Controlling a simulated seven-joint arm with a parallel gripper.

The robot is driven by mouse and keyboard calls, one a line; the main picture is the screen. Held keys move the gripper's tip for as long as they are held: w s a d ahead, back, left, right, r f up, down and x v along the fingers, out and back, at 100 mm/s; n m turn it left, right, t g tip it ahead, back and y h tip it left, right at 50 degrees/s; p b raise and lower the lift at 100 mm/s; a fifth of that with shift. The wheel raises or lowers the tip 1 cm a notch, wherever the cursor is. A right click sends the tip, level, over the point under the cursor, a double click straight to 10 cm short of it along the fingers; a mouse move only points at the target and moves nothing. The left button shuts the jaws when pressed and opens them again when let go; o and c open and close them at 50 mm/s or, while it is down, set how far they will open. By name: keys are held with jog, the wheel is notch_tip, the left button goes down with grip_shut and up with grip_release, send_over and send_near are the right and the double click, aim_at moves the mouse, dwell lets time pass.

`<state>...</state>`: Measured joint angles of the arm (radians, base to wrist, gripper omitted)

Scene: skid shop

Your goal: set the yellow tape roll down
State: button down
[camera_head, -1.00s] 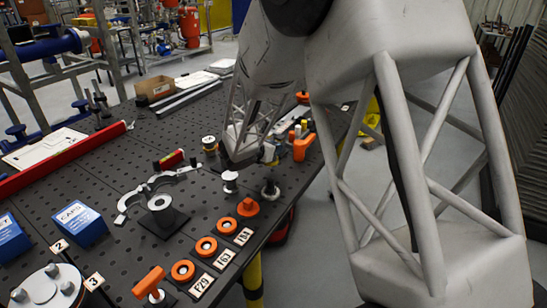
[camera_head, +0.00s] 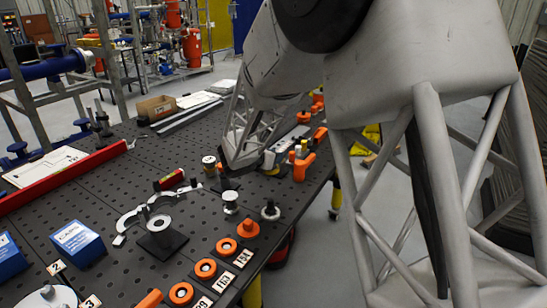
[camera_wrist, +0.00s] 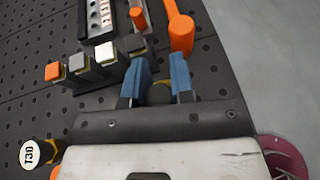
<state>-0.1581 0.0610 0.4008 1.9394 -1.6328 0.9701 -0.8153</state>
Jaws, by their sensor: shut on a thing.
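My gripper (camera_wrist: 164,76) shows in the wrist view as two blue fingertips over the dark perforated table (camera_wrist: 208,100). A rounded, dark olive thing (camera_wrist: 159,94) sits between the fingers, mostly shadowed and partly hidden by the gripper body. I take it to be the yellow tape roll, but its yellow colour is hard to make out. The fingers are shut on it. In the head view the arm reaches down to the table's right part, and the arm's end largely hides the roll. I cannot tell whether the roll touches the table.
Close to the fingers is a row of blocks with coloured tops (camera_wrist: 80,65). An orange-handled tool (camera_wrist: 180,30) lies beyond, near the table's right edge. A round T30-labelled piece (camera_wrist: 28,153) is at lower left. A white spool (camera_head: 230,201) and an orange knob (camera_head: 249,229) stand nearer.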

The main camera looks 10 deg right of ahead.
jog(key=shift+r, duration=0.1)
notch_tip(320, 180, up, 18)
jog(key=r, duration=0.1)
jog(key=w+a+f+n+t+y, duration=0.1)
jog(key=w+a+n+t+y, duration=0.1)
jog(key=w+a+n+y, duration=0.45)
jog(key=w+a+n+t+y, duration=0.2)
jog(key=a+y, duration=0.1)
jog(key=a, duration=0.7)
jog(key=w+a+f+n+t+y, duration=0.1)
jog(key=w+a+n+y, duration=0.35)
jog(key=a, duration=0.35)
jog(key=s+a+n+g+y, duration=0.1)
jog(key=a+n+g+y, duration=0.3)
jog(key=a, duration=0.4)
jog(key=s+a+n+g+y, duration=0.1)
jog(key=s+a+n+y, duration=0.1)
jog(key=a+n+y, duration=0.45)
jog(key=s+a+r+n+g, duration=0.1)
jog(key=s+a+n+g, duration=0.75)
jog(key=a+g, duration=0.2)
notch_tip(320, 180, down, 18)
jog(key=shift+d+r+m, duration=0.2)
jog(key=shift+m, duration=0.1)
jog(key=shift+s+h, duration=0.1)
jog(key=shift+h, duration=0.15)
jog(key=shift+f, duration=3.1)
